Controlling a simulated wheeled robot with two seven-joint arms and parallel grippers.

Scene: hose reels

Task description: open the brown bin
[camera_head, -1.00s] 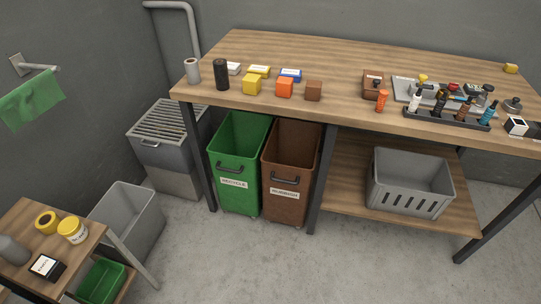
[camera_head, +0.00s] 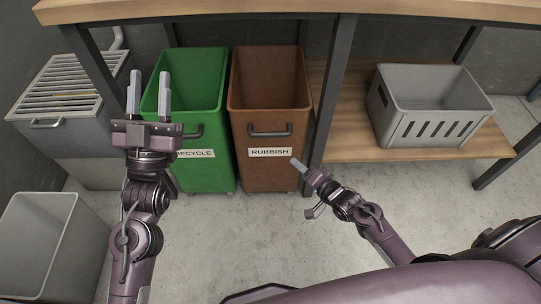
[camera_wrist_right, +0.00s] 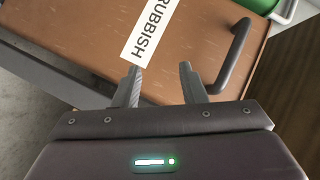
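The brown bin (camera_head: 270,120) stands under the workbench, with a dark handle (camera_head: 270,130) and a RUBBISH label (camera_head: 270,152) on its front. Its top shows no lid in the head view. In the right wrist view the bin's front (camera_wrist_right: 90,35) fills much of the picture, with the handle (camera_wrist_right: 234,55) at the right. My right gripper (camera_wrist_right: 161,80) is open and empty, facing the front by the label, short of the handle. In the head view it is low, just right of the label. My left gripper (camera_head: 149,92) is open and empty, in front of the green bin.
The green RECYCLE bin (camera_head: 208,167) stands close on the left. A dark table leg (camera_head: 331,90) is just right of the brown bin. A grey crate (camera_head: 432,125) sits on the lower shelf. A grey bin (camera_head: 40,245) is at the far left. Floor in front is clear.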

